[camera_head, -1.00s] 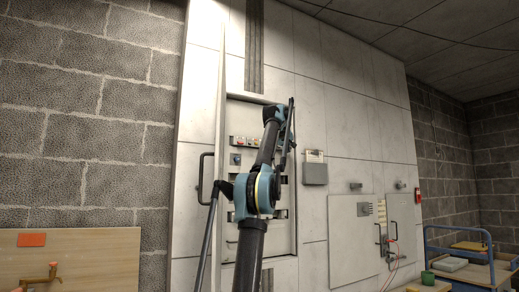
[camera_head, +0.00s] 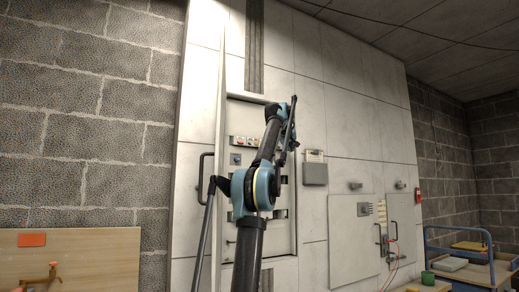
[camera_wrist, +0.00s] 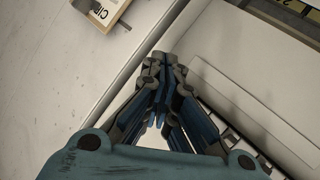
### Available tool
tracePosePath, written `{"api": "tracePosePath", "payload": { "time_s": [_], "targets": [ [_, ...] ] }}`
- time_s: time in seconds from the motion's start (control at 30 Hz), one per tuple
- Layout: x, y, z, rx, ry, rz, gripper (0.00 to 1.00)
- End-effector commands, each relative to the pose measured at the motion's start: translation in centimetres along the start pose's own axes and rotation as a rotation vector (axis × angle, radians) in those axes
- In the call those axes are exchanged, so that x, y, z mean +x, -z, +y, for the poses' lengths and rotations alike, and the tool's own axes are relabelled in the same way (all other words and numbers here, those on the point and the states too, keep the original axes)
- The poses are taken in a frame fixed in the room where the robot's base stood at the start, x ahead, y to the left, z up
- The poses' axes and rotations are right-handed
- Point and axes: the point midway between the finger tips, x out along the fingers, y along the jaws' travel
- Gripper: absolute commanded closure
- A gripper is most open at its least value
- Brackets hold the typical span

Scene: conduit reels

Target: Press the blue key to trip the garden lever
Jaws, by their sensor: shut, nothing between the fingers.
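My gripper (camera_wrist: 158,62) is shut and empty in the wrist view, its fingertips together over a pale grey panel face (camera_wrist: 245,85). In the head view my arm stands in front of an open wall cabinet (camera_head: 240,108), and the gripper is not clearly seen. A row of small buttons (camera_head: 245,141), one of them red, is in the cabinet left of my arm. Below it is a small dark bluish square control (camera_head: 236,159); I cannot tell whether it is the blue key. I cannot make out a garden lever.
An open door with a handle (camera_head: 201,172) stands left of my arm. A grey box (camera_head: 315,174) is on the wall to the right. A lettered plate (camera_wrist: 100,12) shows in the wrist view.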

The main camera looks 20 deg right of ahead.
Motion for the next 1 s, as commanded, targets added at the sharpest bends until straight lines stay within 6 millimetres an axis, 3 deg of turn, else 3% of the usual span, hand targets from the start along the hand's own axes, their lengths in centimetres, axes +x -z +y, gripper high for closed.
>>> {"api": "tracePosePath", "payload": {
  "time_s": [0.6,1.0],
  "targets": [
    [-3.4,-2.5,2.5,0.001,-0.001,0.000,1.00],
    [-3.7,-2.7,2.7,0.001,-0.001,0.000,1.00]
  ]
}}
